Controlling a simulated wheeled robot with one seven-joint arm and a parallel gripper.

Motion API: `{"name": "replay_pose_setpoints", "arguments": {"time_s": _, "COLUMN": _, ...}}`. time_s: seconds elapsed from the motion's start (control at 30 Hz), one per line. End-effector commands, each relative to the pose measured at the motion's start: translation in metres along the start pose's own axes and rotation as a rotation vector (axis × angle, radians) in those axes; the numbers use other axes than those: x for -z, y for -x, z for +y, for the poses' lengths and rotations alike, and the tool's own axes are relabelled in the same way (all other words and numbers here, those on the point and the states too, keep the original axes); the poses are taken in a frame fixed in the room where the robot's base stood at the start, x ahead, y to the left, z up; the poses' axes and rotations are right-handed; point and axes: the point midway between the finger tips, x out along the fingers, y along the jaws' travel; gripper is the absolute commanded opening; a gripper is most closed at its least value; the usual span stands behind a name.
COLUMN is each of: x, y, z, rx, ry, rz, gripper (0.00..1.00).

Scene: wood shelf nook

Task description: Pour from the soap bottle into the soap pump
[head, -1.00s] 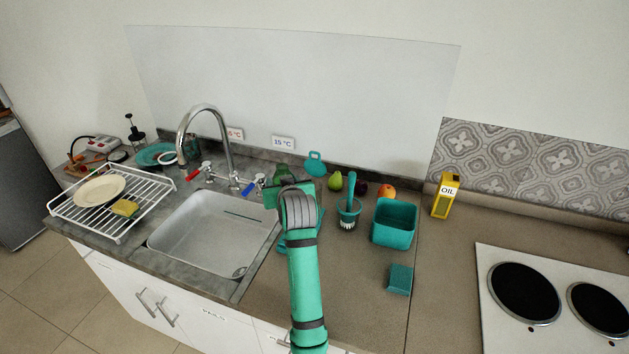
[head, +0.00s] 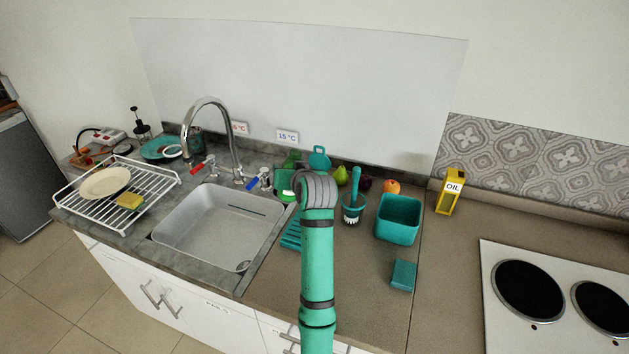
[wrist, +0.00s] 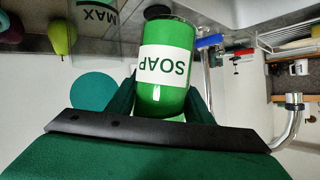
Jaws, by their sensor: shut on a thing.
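My gripper (wrist: 160,103) is shut on the soap bottle (wrist: 172,92), a green bottle with a white SOAP label. The wrist picture is upside down, with the counter at the top, so the label's inverted letters mean the bottle is roughly upright. A clear container marked MAX (wrist: 97,14), which looks like the soap pump, is cut off at the top of the wrist view, apart from the bottle. In the head view my arm hides most of the grip. Green parts show to its left beside the sink, but I cannot tell bottle from pump there. No pouring stream is visible.
The sink (head: 184,250) and faucet (head: 206,103) are left of my arm. Counter right of my arm is partly clear.

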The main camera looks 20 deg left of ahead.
Motion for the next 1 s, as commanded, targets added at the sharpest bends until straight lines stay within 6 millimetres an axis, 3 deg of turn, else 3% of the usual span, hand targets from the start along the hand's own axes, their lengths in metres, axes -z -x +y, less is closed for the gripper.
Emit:
{"name": "replay_pose_setpoints", "arguments": {"time_s": 0.53, "x": 0.017, "y": 0.003, "z": -0.001, "rx": 0.106, "ry": -0.244, "rz": -0.060, "gripper": 0.15}}
{"name": "replay_pose_setpoints", "arguments": {"time_s": 1.0, "x": 0.017, "y": 0.002, "z": 0.002, "rx": 0.179, "ry": -0.418, "rz": -0.105, "gripper": 0.15}}
